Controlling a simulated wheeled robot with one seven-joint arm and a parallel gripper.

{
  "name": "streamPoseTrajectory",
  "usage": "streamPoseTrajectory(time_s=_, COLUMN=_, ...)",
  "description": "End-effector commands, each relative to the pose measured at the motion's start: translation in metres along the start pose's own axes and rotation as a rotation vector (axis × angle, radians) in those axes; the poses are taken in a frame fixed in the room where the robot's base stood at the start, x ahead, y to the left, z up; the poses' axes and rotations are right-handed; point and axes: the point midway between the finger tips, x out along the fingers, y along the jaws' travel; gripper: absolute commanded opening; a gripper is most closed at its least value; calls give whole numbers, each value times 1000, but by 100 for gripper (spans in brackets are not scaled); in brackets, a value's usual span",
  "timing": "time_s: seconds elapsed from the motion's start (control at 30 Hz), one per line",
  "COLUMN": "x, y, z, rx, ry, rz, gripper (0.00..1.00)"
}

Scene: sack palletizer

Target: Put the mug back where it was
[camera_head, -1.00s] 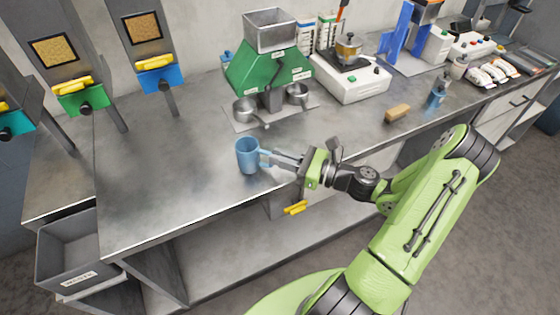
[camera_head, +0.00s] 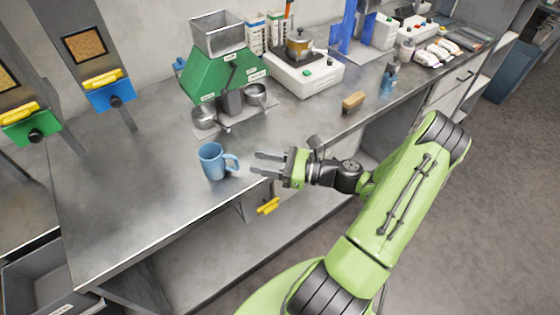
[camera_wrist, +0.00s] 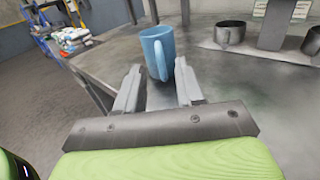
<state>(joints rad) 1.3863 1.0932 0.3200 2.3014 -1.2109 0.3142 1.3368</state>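The blue mug (camera_head: 211,162) stands upright on the grey metal bench, near its front edge, with its handle turned right toward my gripper. My gripper (camera_head: 262,163) is open and empty, just right of the mug, its fingers pointing at the handle with a small gap between. In the wrist view the mug (camera_wrist: 157,50) stands beyond the two spread fingertips, handle toward me, and my gripper (camera_wrist: 160,84) holds nothing.
A green sample divider (camera_head: 215,75) with metal pans (camera_head: 204,117) stands behind the mug. A white scale (camera_head: 305,78) and a wooden-backed brush or block (camera_head: 353,101) are farther right. The bench top (camera_head: 130,190) left of the mug is clear.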

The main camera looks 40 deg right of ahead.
Motion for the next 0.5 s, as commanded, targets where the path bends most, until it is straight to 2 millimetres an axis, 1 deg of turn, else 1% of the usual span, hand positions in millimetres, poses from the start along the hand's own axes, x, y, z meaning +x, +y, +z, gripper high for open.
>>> streamPoseTrajectory(time_s=0.03, x=-15, y=-2, z=3, rx=0, ry=1, rz=-8, gripper=38)
streamPoseTrajectory(time_s=0.1, x=-34, y=-1, z=3, rx=0, ry=0, rz=-7, gripper=38)
streamPoseTrajectory(time_s=0.2, x=-56, y=0, z=2, rx=0, ry=0, rz=-4, gripper=38)
streamPoseTrajectory(time_s=0.3, x=-70, y=0, z=2, rx=-1, ry=-1, rz=-2, gripper=38)
streamPoseTrajectory(time_s=0.4, x=-73, y=2, z=2, rx=-12, ry=12, rz=13, gripper=38)
streamPoseTrajectory(time_s=0.47, x=-65, y=7, z=2, rx=-52, ry=60, rz=63, gripper=38)
streamPoseTrajectory(time_s=0.5, x=-57, y=14, z=2, rx=-99, ry=113, rz=119, gripper=38)
